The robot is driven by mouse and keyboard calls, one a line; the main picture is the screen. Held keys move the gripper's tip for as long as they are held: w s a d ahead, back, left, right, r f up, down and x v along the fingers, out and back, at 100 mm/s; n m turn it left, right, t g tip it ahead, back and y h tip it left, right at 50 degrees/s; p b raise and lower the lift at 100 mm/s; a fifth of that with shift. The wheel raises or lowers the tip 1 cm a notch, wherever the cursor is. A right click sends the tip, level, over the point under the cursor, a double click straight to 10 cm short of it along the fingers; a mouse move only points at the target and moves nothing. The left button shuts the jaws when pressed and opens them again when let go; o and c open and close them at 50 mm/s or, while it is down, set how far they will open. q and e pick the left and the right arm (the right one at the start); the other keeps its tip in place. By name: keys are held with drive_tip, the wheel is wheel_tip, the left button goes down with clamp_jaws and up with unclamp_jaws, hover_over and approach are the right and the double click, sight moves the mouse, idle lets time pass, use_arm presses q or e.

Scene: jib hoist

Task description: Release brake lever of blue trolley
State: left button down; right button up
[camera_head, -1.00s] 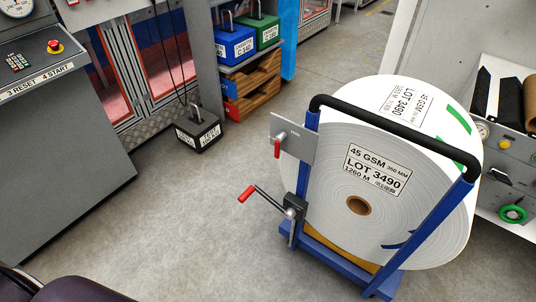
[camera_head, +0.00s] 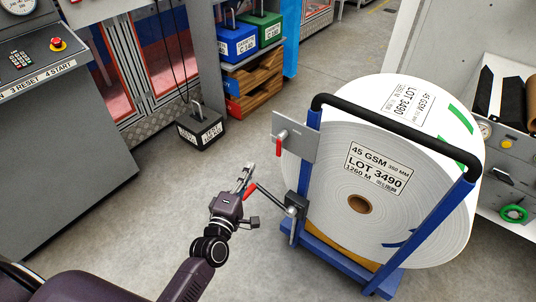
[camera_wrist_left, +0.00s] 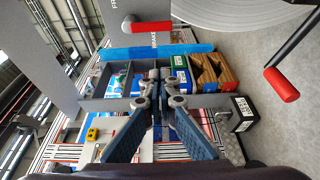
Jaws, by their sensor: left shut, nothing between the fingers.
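The blue trolley (camera_head: 311,150) carries a large white paper roll and stands right of centre. A grey plate (camera_head: 293,137) on its left post holds a short red-handled lever (camera_head: 279,147), which points down. Lower on the post is a crank with a red grip (camera_head: 251,191); the grip is at the right of the wrist view (camera_wrist_left: 281,85). My left gripper (camera_head: 247,170) is shut and empty, left of the plate and close to the crank grip in the picture. My right gripper is out of view.
A grey console (camera_head: 60,140) is at left. A machine panel (camera_head: 508,165) is behind the trolley at right. Open floor lies between console and trolley.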

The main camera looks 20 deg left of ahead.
use_arm(q)
drive_tip(key=w+d+b, duration=0.2)
drive_tip(key=w+d, duration=0.2)
drive_tip(key=w, duration=0.4)
drive_tip(key=shift+w, duration=0.3)
idle(0.3)
drive_tip(key=shift+a, duration=0.1)
